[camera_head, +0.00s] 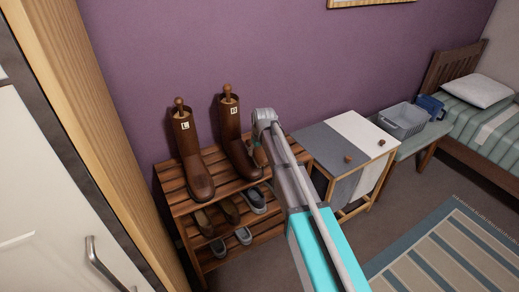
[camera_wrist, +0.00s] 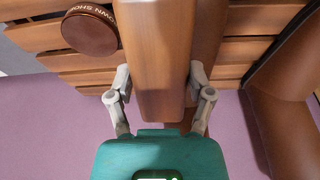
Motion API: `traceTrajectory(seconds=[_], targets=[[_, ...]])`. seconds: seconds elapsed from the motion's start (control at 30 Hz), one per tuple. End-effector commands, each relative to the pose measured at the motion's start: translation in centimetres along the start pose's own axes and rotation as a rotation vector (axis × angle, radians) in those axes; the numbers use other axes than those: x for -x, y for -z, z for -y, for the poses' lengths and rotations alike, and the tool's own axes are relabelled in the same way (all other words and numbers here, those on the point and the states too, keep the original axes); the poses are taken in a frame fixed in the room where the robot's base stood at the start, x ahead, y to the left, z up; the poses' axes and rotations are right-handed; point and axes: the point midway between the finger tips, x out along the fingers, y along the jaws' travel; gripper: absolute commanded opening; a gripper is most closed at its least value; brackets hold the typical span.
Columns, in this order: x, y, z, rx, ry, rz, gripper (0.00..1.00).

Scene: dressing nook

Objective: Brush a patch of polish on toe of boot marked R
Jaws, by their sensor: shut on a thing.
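The boot marked R (camera_head: 231,125) stands upright on the top of the slatted shoe rack (camera_head: 172,183), toe towards the front. The boot marked L (camera_head: 187,145) stands to its left. Each has a wooden knob at its top. In the wrist view my gripper (camera_wrist: 160,75) is shut on a smooth brown wooden piece, seemingly the brush (camera_wrist: 158,40), above the slats. Its bristles are not clear to me. A brown boot (camera_wrist: 283,90) rises at the right of that view. A round, dark brown polish tin (camera_wrist: 90,32) sits at the upper left. My arm hides part of the rack in the head view.
Several shoes (camera_head: 228,210) fill the lower shelves. A laundry hamper (camera_head: 345,145) stands right of the rack, with two small brown knobs on top. Farther right are a bench (camera_head: 408,148) with a grey basket (camera_head: 403,120), and a bed (camera_head: 490,125). A wardrobe door (camera_head: 50,190) borders the left.

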Motion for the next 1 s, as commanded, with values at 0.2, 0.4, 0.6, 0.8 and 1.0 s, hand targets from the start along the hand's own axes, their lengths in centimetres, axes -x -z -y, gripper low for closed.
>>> traceTrajectory(seconds=[0.2,0.4,0.6,0.8,1.0], targets=[[-0.4,0.0,0.0,0.000,0.000,0.000,0.23],[-0.7,0.0,0.1,0.000,0.000,0.000,0.23],[-0.9,0.1,0.1,0.001,0.000,0.000,0.23],[-1.2,0.1,0.1,0.001,0.000,0.000,0.23],[-1.5,0.1,0.1,0.001,0.000,0.000,0.23]])
